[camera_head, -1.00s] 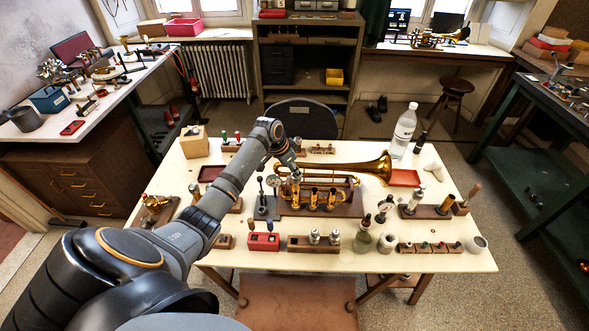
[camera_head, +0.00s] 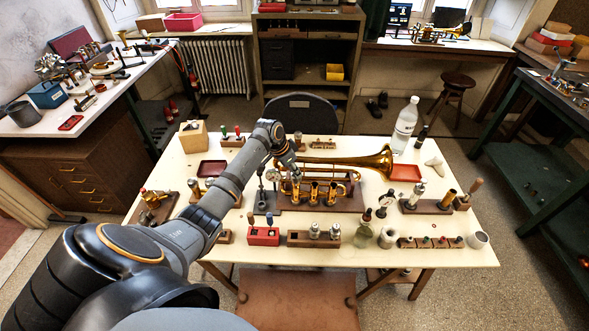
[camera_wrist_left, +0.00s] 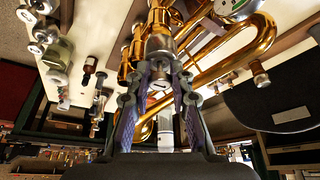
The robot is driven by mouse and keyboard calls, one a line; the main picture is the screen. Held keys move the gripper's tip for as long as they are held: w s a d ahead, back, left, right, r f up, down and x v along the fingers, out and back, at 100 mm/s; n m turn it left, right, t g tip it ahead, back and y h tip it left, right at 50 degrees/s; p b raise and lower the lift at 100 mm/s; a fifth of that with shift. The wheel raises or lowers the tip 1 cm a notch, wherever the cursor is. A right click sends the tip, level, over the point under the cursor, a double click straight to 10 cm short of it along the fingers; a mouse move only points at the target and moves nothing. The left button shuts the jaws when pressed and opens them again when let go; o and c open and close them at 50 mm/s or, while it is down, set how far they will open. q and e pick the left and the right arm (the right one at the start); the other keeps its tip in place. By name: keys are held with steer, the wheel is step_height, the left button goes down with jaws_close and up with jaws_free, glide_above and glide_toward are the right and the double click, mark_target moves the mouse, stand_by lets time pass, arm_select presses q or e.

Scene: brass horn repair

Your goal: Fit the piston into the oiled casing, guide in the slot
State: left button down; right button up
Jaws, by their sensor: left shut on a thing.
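The brass horn (camera_head: 345,163) lies on its dark wooden stand (camera_head: 280,207) in the middle of the table, bell to the right. Three upright gold valve casings (camera_head: 314,192) stand along its near side. My left gripper (camera_head: 291,171) is over the left end of the valve group. In the wrist view my left gripper (camera_wrist_left: 160,78) is shut on the silver piston (camera_wrist_left: 160,46), whose body lies between the fingertips. Its far end lines up with a gold casing (camera_wrist_left: 159,18). I cannot tell how deep it sits; the guide and slot are not discernible. My right gripper is not in view.
A red block (camera_head: 263,236) and a wooden block with silver parts (camera_head: 313,239) stand at the front. A small oil bottle (camera_head: 362,238) is right of them. A clear water bottle (camera_head: 405,126) stands at the back right.

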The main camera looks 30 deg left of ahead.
arm_select(q)
steer(key=shift+f+b, duration=0.5)
steer(key=shift+f, duration=0.55)
steer(key=c, duration=1.1)
jaws_free()
steer(key=shift+r, duration=0.1)
steer(key=v, duration=1.1)
steer(key=shift+s+r, duration=0.2)
steer(key=shift+r, duration=0.15)
steer(key=shift+a, duration=0.1)
